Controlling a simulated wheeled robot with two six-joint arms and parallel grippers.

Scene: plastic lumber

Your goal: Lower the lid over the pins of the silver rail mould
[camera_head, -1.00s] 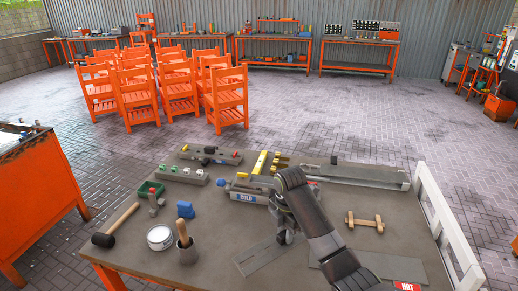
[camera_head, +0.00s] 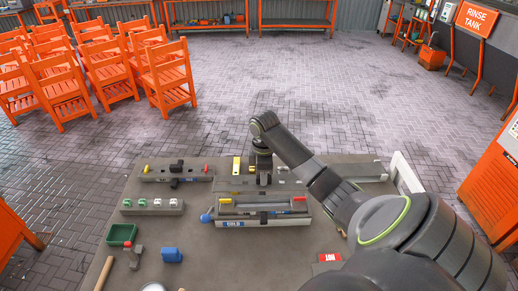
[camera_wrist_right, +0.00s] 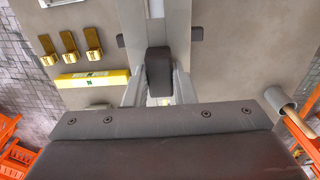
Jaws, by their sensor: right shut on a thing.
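My right gripper (camera_head: 263,178) points down over the back middle of the bench. In the right wrist view it is shut on a dark block (camera_wrist_right: 158,72), which looks like the handle of the lid. A flat grey strip (camera_head: 228,184), probably the lid, lies under the gripper. The long silver rail mould (camera_head: 362,170) runs to the right at the back of the bench, and a silver length (camera_wrist_right: 155,22) shows beyond the dark block in the wrist view. The gripper body hides the pins, and I cannot tell whether the lid touches the mould. My left gripper is out of view.
A yellow bar (camera_wrist_right: 92,80) and several brass clips (camera_wrist_right: 70,47) lie close beside the gripper. A blue-labelled mould (camera_head: 233,223) sits just in front. A white rail (camera_head: 407,175) edges the right.

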